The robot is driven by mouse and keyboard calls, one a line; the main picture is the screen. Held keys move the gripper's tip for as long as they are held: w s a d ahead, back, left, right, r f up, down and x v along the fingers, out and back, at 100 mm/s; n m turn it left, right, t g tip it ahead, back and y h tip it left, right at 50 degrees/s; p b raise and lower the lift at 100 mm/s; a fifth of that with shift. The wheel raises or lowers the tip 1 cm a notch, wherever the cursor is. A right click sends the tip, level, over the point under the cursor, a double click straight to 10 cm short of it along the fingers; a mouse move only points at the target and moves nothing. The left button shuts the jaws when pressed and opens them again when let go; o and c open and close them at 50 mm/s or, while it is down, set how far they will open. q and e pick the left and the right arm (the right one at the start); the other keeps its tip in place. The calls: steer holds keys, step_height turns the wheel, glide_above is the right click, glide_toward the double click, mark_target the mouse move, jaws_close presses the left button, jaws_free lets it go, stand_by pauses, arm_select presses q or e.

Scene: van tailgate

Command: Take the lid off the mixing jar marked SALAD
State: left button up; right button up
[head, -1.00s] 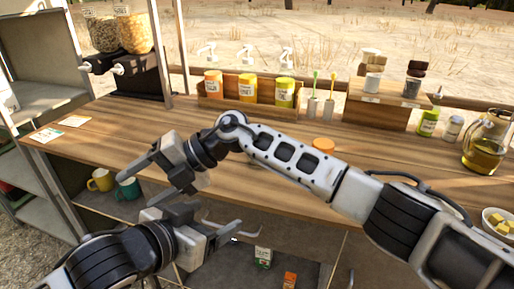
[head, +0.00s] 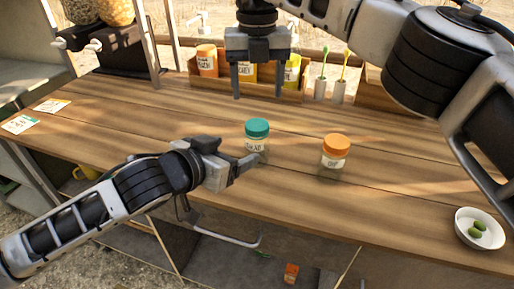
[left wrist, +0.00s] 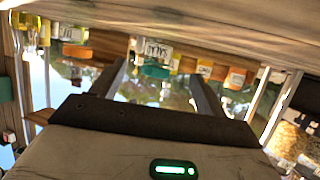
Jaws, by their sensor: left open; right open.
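The jar marked SALAD (head: 256,145) stands upright on the wooden counter with its teal lid (head: 257,127) on. My left gripper (head: 250,166) is open, low over the counter's front part, its fingers pointing at the jar's lower body. A fingertip overlaps the jar's base in the head view; I cannot tell whether it touches. In the left wrist view the jar appears upside down (left wrist: 156,52), between the open fingers (left wrist: 158,88). My right gripper (head: 264,88) is open and empty, pointing down above and behind the jar.
An orange-lidded jar (head: 335,152) stands to the right of the SALAD jar. A white bowl (head: 462,234) with green items is at the front right. A wooden rack (head: 222,92) of containers and cups with brushes (head: 338,92) stand at the back.

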mark_target(250, 144)
arm_select(q)
steer(key=x, duration=0.9)
jaws_close()
arm_select(e)
steer(key=m, duration=0.4)
steer(key=shift+f, duration=4.05)
